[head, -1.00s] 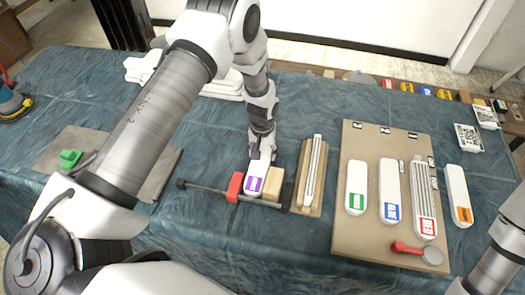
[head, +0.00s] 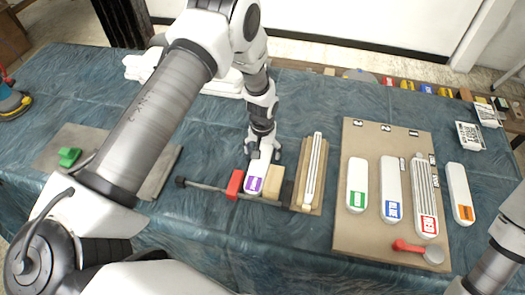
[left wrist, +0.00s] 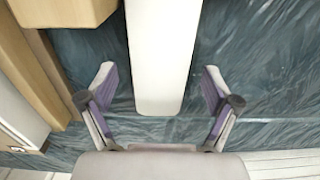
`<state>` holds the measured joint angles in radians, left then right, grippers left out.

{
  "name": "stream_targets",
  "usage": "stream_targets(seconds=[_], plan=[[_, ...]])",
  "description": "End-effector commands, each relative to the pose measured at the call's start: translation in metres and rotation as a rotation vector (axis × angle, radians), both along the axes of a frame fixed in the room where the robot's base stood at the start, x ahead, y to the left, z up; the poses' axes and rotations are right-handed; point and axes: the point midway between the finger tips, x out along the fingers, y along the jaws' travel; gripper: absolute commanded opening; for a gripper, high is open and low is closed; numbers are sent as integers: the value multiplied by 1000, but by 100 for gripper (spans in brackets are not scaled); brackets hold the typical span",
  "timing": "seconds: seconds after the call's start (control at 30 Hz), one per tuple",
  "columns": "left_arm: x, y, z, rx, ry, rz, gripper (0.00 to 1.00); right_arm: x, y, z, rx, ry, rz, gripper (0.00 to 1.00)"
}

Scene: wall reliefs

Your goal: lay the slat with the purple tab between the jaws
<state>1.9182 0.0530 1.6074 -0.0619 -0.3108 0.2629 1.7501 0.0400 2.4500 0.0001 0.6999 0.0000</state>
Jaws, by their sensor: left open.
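The white slat with the purple tab (head: 254,183) lies between the red jaw (head: 235,184) and the pale wooden block (head: 273,181) of the bar clamp, tab end toward me. My left gripper (head: 262,154) is open at the slat's far end. In the left wrist view the slat's plain white end (left wrist: 158,70) lies between the two spread fingers of my left gripper (left wrist: 158,95), with a gap on each side. The wooden block (left wrist: 65,10) shows at upper left there. Only a link of my right arm shows; its gripper is out of view.
A wooden holder with a narrow slat (head: 313,175) stands just right of the clamp. A tan board (head: 376,240) carries slats with green, blue and red tabs; an orange-tabbed slat (head: 460,193) lies beside it. White pieces are stacked behind my left arm.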

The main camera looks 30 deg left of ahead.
Motion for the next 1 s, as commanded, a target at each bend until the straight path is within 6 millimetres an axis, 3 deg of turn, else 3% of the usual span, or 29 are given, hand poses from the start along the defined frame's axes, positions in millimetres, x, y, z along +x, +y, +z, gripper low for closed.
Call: stream_targets(seconds=[0.5,0.83,1.0], plan=[[1,0,108,0,-2,0,89,0,0,0,0,0,0,70],[0,0,119,0,-1,0,89,0,0,2,0,0,0,70],[0,0,149,0,-1,0,89,0,0,31,0,0,0,70]])
